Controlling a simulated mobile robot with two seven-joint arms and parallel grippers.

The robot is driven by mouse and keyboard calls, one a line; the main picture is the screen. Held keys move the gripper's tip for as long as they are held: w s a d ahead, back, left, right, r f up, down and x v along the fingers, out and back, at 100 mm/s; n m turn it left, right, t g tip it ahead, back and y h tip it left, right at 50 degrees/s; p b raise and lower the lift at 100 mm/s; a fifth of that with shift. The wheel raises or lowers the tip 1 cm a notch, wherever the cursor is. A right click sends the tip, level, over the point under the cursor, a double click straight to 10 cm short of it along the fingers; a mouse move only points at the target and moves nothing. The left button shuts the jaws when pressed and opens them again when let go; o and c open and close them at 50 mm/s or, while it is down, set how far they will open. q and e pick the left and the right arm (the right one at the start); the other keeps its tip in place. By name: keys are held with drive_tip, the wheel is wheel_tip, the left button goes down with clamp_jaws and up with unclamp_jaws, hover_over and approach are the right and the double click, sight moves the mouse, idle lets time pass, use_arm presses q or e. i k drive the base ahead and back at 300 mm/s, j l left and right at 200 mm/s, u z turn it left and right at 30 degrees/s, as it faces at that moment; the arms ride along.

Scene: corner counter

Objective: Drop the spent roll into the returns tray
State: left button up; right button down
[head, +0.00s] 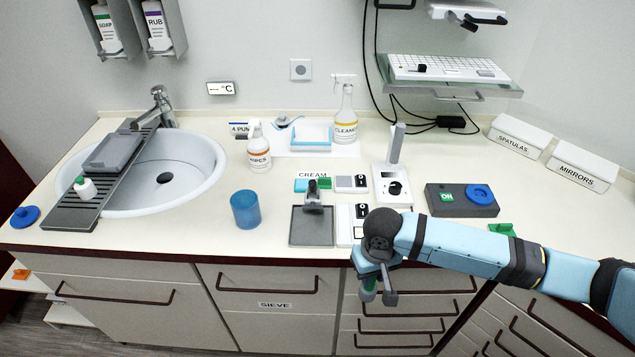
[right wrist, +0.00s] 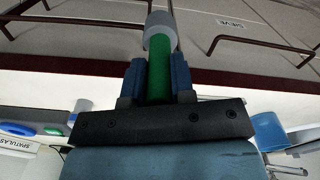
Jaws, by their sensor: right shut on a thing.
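My right gripper (head: 378,284) hangs in front of the drawers, just beyond the counter's front edge. In the right wrist view it (right wrist: 158,80) is shut on a green cylinder with a pale grey end (right wrist: 158,60), which seems to be the spent roll. No tray is labelled as returns. A flat dark grey tray (head: 300,237) lies on the counter left of the gripper, with a black-handled device at its back edge. Another grey tray (head: 108,151) sits on the sink's rack. My left gripper is out of view.
A blue cup (head: 245,210) stands near the counter edge. White boxes (head: 352,226), a dark box with a blue disc (head: 461,200) and a small green item (head: 502,229) lie near the right arm. The sink (head: 190,165) is at left. Drawer handles protrude below the counter.

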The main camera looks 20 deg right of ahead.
sight(120, 153)
drive_tip(key=i+j, duration=0.1)
drive_tip(key=j, duration=0.75)
drive_tip(key=i+j+u, duration=0.1)
drive_tip(key=j, duration=0.3)
drive_tip(key=i+j, duration=0.15)
drive_tip(key=j, duration=0.3)
drive_tip(key=i+j+u, duration=0.1)
drive_tip(key=j, duration=0.3)
drive_tip(key=i+j, duration=0.1)
drive_tip(key=j, duration=0.3)
